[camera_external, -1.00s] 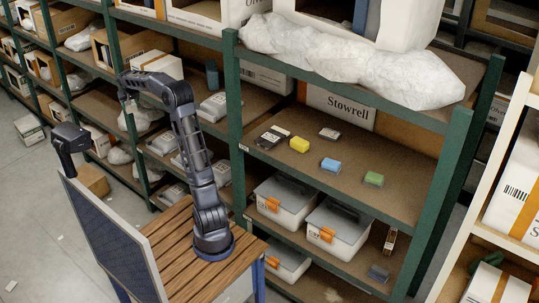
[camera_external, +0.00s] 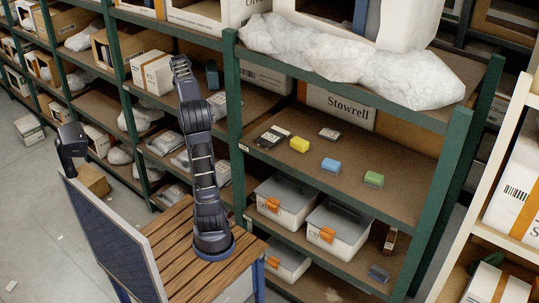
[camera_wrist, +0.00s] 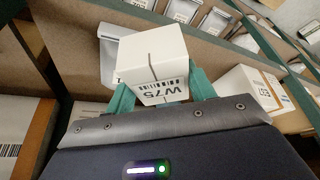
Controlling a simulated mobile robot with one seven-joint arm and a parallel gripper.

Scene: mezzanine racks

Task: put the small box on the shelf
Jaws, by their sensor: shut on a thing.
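A small white box (camera_wrist: 150,52) marked W75, with a barcode and a dark strap line, is held between the teal fingers of my gripper (camera_wrist: 162,88) in the wrist view. In the external view my arm reaches up in front of the green rack's left bay; the gripper and held box are hidden behind the arm. The rack has brown shelves. The middle shelf (camera_external: 345,198) of the near bay bears a yellow block (camera_external: 300,145), a blue block (camera_external: 330,165), a green block (camera_external: 373,179) and dark items. Which shelf is meant is unclear.
A green upright (camera_external: 235,130) stands just right of my arm. A larger white box (camera_external: 152,72) sits left of my arm. The near middle shelf has bare room along its front.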

